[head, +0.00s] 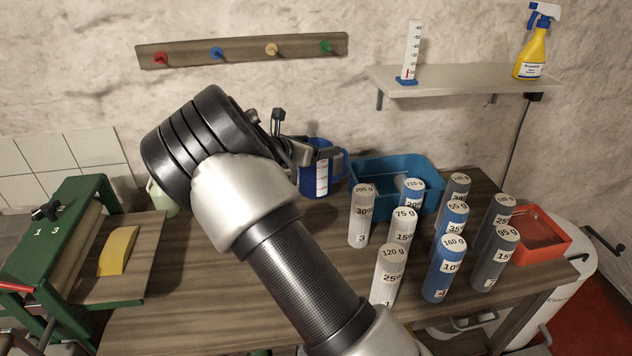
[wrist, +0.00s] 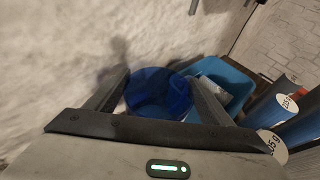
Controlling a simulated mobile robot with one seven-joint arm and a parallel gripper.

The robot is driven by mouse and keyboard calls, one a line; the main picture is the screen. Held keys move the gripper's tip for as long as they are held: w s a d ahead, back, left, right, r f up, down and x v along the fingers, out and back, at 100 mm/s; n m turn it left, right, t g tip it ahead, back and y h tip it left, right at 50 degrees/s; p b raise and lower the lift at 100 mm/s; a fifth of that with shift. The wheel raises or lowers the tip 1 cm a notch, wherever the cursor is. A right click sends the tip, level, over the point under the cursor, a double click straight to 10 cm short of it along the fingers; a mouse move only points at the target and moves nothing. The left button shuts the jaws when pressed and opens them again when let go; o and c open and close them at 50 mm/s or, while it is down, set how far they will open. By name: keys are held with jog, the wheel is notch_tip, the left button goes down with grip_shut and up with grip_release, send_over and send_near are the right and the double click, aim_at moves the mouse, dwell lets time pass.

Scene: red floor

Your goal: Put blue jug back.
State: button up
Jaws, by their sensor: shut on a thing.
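The blue jug (head: 309,183) is upright at the back of the wooden table, near the wall, with its handle to the right and a white scale on its side. My gripper (head: 306,153) is shut on it at the upper part. In the wrist view the jug (wrist: 158,94) sits between the two fingers of my gripper (wrist: 160,80), and I look down into its opening. I cannot tell whether its base touches the table. A wooden rail (head: 240,51) with red, blue, yellow and green pegs is on the wall above; the blue peg (head: 217,53) is empty.
A blue bin (head: 425,172) stands just right of the jug. Several labelled cylinders (head: 388,275) stand at the table's right, beside a red tray (head: 540,238). A shelf (head: 460,82) holds a measuring cylinder and a yellow spray bottle. A green press (head: 62,235) is at left.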

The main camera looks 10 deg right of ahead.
jog(key=shift+f, duration=3.2)
jog(key=o, duration=2.1)
jog(key=shift+f, duration=0.1)
jog(key=shift+c, duration=0.2)
